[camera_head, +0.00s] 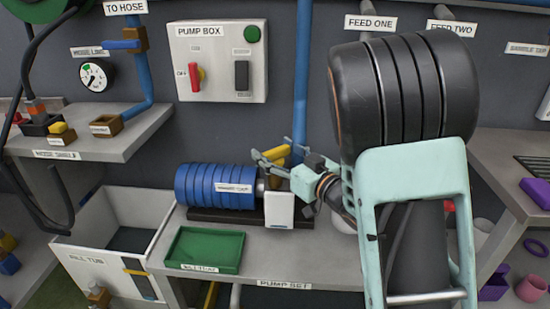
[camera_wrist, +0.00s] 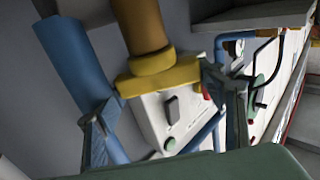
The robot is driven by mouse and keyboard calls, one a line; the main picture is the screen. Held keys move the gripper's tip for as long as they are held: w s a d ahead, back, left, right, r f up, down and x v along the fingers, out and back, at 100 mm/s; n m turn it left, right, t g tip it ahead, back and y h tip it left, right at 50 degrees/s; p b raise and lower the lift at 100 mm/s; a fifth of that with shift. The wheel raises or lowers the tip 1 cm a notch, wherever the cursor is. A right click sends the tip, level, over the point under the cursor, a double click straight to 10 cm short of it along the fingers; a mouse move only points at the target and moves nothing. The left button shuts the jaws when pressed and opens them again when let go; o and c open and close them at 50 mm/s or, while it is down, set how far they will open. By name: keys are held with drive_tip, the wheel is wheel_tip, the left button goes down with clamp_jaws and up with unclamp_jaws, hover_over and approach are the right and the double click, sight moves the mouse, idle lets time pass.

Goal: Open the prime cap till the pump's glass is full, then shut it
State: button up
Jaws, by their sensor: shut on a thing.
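The pump set has a ribbed blue motor (camera_head: 212,187) on a dark base, with a white block (camera_head: 280,209) at its right end. A yellow cap (camera_head: 276,153) shows above the pump, partly behind my fingers. In the wrist view the yellow cap (camera_wrist: 158,76), with a brownish-orange cylinder joined to it, sits between my fingertips. My gripper (camera_head: 264,161) is shut on this cap; its two fingers also show in the wrist view (camera_wrist: 165,98). I cannot make out the pump's glass or its level; my arm covers much of the area right of the pump.
The pump box (camera_head: 218,60) with a red switch, a dark rocker and a green button is on the wall. A green tray (camera_head: 204,250) lies on the bench front. A white tub (camera_head: 84,250) stands left. A blue pipe (camera_head: 301,80) rises behind the pump.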

drive_tip(key=n+g+y, duration=0.1)
drive_tip(key=g, duration=0.1)
drive_tip(key=n+g+y, duration=0.1)
drive_tip(key=n+y, duration=0.1)
drive_tip(key=shift+w+d+g, duration=0.15)
drive_tip(key=shift+d+g, duration=0.05)
drive_tip(key=shift+g, duration=0.2)
drive_tip(key=shift+a+n+g+y+p, duration=0.1)
drive_tip(key=shift+n+g+y+p, duration=0.3)
drive_tip(key=shift+n+g+y, duration=0.65)
drive_tip(key=shift+a+n+g+y+p, duration=0.1)
drive_tip(key=shift+n+g+y+p, duration=0.3)
drive_tip(key=shift+n+g, duration=1.15)
drive_tip(key=shift+m+g, duration=0.3)
drive_tip(key=shift+g, duration=0.2)
drive_tip(key=o, duration=1.2)
drive_tip(key=shift+d, duration=0.1)
drive_tip(key=v, duration=1.2)
